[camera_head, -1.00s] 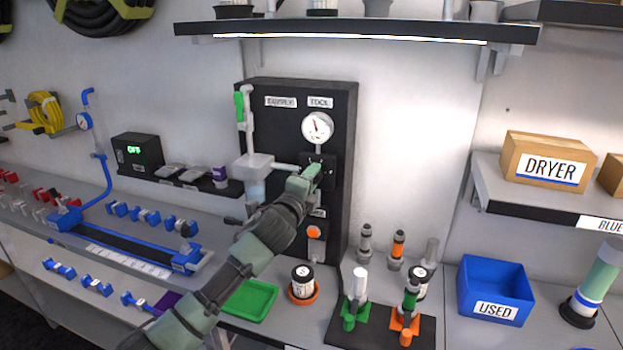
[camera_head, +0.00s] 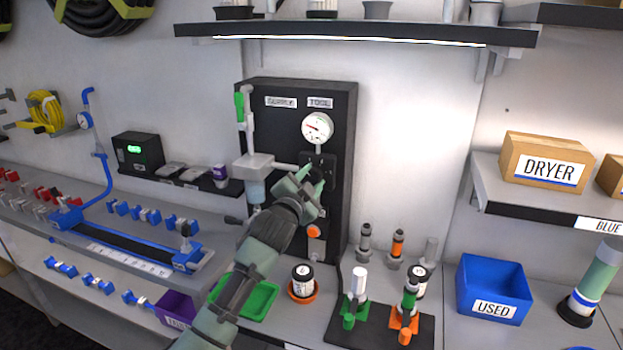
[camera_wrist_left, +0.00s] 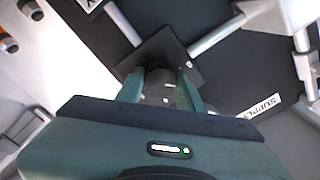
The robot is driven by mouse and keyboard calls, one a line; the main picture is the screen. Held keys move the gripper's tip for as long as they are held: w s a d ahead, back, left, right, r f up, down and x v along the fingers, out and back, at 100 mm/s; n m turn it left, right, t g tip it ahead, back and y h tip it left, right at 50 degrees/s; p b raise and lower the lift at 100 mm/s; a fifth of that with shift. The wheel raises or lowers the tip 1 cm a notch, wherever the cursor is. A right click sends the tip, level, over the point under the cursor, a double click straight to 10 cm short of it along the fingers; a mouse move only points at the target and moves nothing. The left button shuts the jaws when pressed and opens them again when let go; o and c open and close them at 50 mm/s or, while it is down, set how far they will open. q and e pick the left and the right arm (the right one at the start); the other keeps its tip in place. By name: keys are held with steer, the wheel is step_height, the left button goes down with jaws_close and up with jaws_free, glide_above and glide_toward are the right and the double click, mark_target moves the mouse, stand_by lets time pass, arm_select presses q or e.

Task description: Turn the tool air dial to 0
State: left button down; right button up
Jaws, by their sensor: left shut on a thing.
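The tool air dial (camera_wrist_left: 158,82) is a dark round knob on a black plate, between my left gripper's fingers in the left wrist view. My left gripper (camera_wrist_left: 160,92) is shut on it. In the head view my left gripper (camera_head: 315,178) is at the black panel (camera_head: 275,94), under the TOOL label (camera_head: 320,103), and hides most of the dial. The white round gauge (camera_head: 317,128) sits above the dial, its needle pointing left. I cannot read its numbers. My right gripper is not in view.
A grey filter unit (camera_head: 254,170) with a green-handled valve (camera_head: 240,106) is left of my gripper. An orange button (camera_head: 314,231) is below. Bottles, stands and a blue USED bin (camera_head: 493,285) occupy the bench. A lit shelf (camera_head: 355,32) overhangs the panel.

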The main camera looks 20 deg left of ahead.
arm_select(q)
steer(key=n+p, duration=0.1)
steer(key=n, duration=0.5)
steer(key=shift+f, duration=0.1)
stand_by(0.6)
steer(key=c, duration=0.9)
jaws_free()
steer(key=s+b, duration=0.2)
steer(key=s, duration=0.5)
steer(key=shift+s+a, duration=0.15)
steer(key=shift+s, duration=0.25)
